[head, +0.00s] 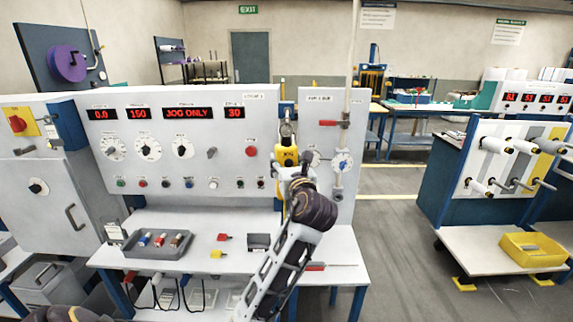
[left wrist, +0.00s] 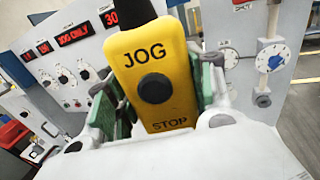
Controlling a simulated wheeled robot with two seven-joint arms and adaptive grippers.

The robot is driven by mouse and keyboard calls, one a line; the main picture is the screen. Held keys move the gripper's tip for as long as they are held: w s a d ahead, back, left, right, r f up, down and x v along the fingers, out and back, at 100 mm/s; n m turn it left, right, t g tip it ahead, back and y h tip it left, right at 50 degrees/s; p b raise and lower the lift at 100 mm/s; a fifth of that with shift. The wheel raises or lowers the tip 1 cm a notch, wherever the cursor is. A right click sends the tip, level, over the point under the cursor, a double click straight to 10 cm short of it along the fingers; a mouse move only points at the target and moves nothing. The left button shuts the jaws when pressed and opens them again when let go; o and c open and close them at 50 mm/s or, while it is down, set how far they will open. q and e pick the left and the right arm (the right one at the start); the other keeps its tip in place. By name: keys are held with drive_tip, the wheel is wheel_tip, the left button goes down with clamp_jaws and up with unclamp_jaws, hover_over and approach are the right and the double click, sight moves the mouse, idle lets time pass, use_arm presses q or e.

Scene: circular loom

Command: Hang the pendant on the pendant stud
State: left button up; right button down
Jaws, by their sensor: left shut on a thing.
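The pendant (head: 287,157) is a yellow box with a dark top, in front of the gap between the two white panels. In the left wrist view the pendant (left wrist: 160,62) stands nearly upright, its JOG and STOP face with a black button towards the camera. My left gripper (head: 291,168) is shut on it; in the left wrist view the green finger pads (left wrist: 158,95) lie on either side of its body. I cannot make out the pendant stud, or whether the pendant touches anything behind it. My right gripper is not in view.
The control panel (head: 190,115) with red displays and knobs is left of the pendant; the narrow panel (head: 325,108) with a gauge is right. The shelf below holds a grey tray (head: 150,249) and small red and yellow pieces.

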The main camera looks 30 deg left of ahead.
use_arm(q)
drive_tip(key=shift+w, duration=0.15)
